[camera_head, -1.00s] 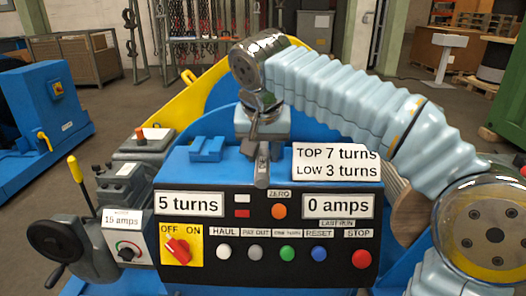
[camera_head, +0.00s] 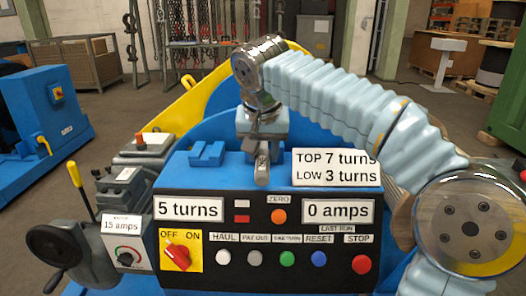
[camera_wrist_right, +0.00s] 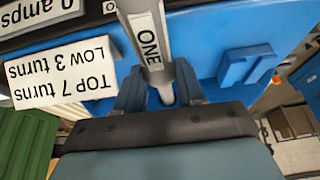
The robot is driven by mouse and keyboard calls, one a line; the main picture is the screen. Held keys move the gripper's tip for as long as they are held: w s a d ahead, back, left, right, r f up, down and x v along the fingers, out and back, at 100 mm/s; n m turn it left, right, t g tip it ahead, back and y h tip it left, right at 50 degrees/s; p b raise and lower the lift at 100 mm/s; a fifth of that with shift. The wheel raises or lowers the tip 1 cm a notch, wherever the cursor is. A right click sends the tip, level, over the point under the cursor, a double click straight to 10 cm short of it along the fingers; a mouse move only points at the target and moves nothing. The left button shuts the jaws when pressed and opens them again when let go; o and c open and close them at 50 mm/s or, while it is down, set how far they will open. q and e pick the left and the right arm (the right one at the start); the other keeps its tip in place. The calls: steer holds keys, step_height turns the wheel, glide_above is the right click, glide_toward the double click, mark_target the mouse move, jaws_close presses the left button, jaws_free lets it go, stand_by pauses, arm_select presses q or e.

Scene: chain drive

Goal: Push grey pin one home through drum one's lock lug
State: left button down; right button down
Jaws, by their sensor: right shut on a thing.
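My right gripper (camera_head: 262,146) is shut on grey pin one (camera_head: 262,170) above the back edge of the blue control box. The pin points out of the jaws toward the head camera. In the right wrist view, the pin (camera_wrist_right: 150,45) carries a white label reading ONE and sits between the two fingers of the right gripper (camera_wrist_right: 160,88). Drum one and its lock lug cannot be made out; my right arm and the control box cover much of that area. My left gripper is not in view.
The control box (camera_head: 170,180) reads 5 turns and 0 amps, with a red switch (camera_head: 179,255) and several buttons. A blue slotted block (camera_head: 207,153) and a TOP 7/LOW 3 turns sign (camera_head: 337,168) are on top. A handwheel (camera_head: 55,252) stands left.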

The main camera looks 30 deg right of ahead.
mark_target(263, 148)
steer(key=shift+w+d, duration=0.55)
steer(key=shift+w, duration=0.3)
steer(key=shift+w+d, duration=0.5)
steer(key=shift+w, duration=0.4)
steer(key=shift+w+d, duration=0.55)
steer(key=shift+w, duration=0.3)
steer(key=c, duration=0.6)
jaws_free()
steer(key=shift+c, duration=0.2)
steer(key=shift+o, duration=0.2)
steer(key=v, duration=1.4)
steer(key=shift+a+f, duration=0.1)
